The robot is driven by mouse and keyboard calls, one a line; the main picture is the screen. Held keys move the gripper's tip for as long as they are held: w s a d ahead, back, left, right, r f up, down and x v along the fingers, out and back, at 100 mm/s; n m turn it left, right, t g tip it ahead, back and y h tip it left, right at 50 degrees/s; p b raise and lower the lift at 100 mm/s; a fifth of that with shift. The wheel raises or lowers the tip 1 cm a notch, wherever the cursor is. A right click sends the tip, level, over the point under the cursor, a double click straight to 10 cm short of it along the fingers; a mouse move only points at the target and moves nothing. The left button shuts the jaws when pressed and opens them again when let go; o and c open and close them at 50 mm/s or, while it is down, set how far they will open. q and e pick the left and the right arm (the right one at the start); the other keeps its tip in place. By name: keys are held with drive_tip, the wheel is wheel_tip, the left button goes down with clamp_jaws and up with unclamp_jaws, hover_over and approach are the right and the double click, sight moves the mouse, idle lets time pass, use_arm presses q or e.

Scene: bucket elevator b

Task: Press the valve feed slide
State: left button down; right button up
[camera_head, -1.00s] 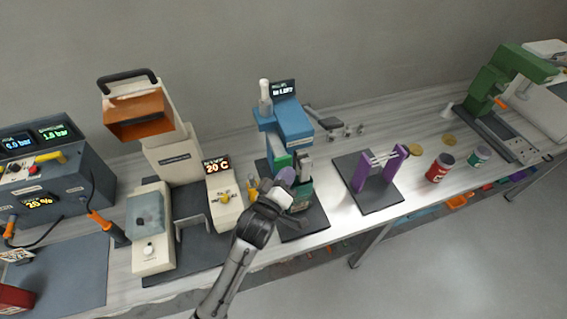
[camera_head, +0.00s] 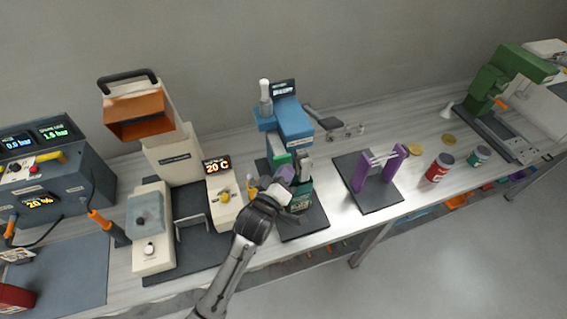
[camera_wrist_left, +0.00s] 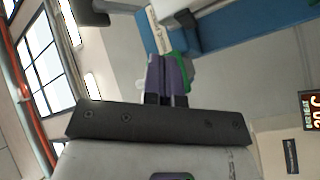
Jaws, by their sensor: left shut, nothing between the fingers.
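The blue machine (camera_head: 294,121) stands at the middle of the bench, with a white-topped post and a small lit display on top. A green block (camera_head: 281,159) is on its front; I cannot tell for sure which part is the valve feed slide. My left gripper (camera_head: 287,173) is shut and empty, right at the machine's lower front. In the left wrist view the purple fingers (camera_wrist_left: 166,76) are together, with a green part (camera_wrist_left: 182,68) just behind them and the blue body (camera_wrist_left: 240,26) beyond. I cannot tell whether they touch. My right gripper is out of view.
A cream machine with an orange hopper (camera_head: 140,117) and a control box (camera_head: 223,196) stand close on the left.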

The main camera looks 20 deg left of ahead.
use_arm(q)
drive_tip(key=shift+w+a, duration=0.3)
drive_tip(key=shift+a, duration=0.05)
idle(0.3)
drive_tip(key=shift+w+a, duration=0.25)
drive_tip(key=shift+w, duration=0.05)
idle(0.5)
drive_tip(key=shift+s+d, duration=0.1)
drive_tip(key=shift+s, duration=0.05)
drive_tip(key=shift+s+d+p, duration=0.95)
drive_tip(key=shift+s+d, duration=0.1)
drive_tip(key=shift+s, duration=0.05)
drive_tip(key=shift+s+d+p, duration=0.85)
drive_tip(key=shift+s+d, duration=0.9)
drive_tip(key=shift+s, duration=0.05)
